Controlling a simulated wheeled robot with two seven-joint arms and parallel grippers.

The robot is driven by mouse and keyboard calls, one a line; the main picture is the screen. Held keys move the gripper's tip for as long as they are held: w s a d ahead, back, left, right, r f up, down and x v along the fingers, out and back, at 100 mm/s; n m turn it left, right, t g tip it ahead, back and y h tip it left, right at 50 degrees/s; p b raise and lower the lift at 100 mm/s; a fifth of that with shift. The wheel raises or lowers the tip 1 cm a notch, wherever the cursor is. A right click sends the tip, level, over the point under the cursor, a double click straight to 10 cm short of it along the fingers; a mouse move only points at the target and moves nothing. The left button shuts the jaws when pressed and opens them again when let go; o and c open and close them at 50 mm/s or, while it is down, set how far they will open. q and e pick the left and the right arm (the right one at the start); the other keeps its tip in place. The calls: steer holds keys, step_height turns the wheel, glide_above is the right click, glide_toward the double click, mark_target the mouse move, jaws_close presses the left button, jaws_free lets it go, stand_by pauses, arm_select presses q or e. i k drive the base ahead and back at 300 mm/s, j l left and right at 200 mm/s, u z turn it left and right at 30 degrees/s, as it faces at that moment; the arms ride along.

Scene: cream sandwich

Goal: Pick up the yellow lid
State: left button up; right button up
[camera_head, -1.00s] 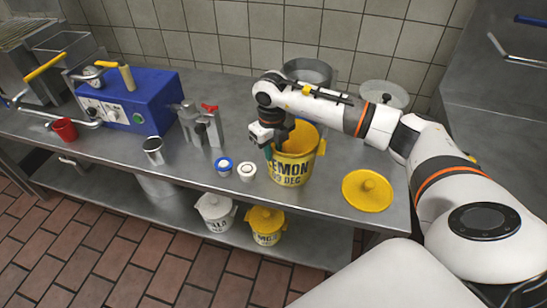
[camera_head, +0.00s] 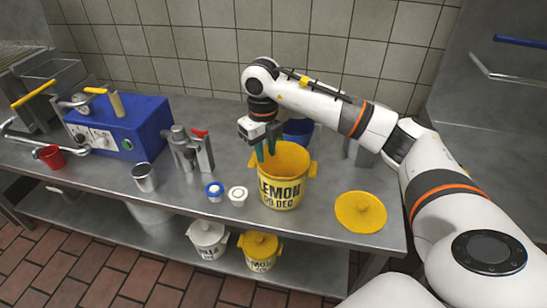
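The round yellow lid (camera_head: 360,212) with a centre knob lies flat on the steel counter, right of the yellow pot labelled LEMON (camera_head: 283,190). The pot stands upright with its top uncovered. My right gripper (camera_head: 265,153) hangs fingers down above the pot's left rim, well to the left of the lid. Its teal fingers look apart with nothing between them. My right forearm passes above and behind the lid without touching it. My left gripper is not in view.
A blue container (camera_head: 298,132) stands behind the pot. Small blue-and-white (camera_head: 214,191) and white (camera_head: 238,195) tubs, a metal cup (camera_head: 145,177) and a blue machine (camera_head: 120,127) stand to the left. Lidded white (camera_head: 208,240) and yellow (camera_head: 260,251) pots sit on the lower shelf.

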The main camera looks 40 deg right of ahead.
mark_target(361, 212)
steer(key=z, duration=1.2)
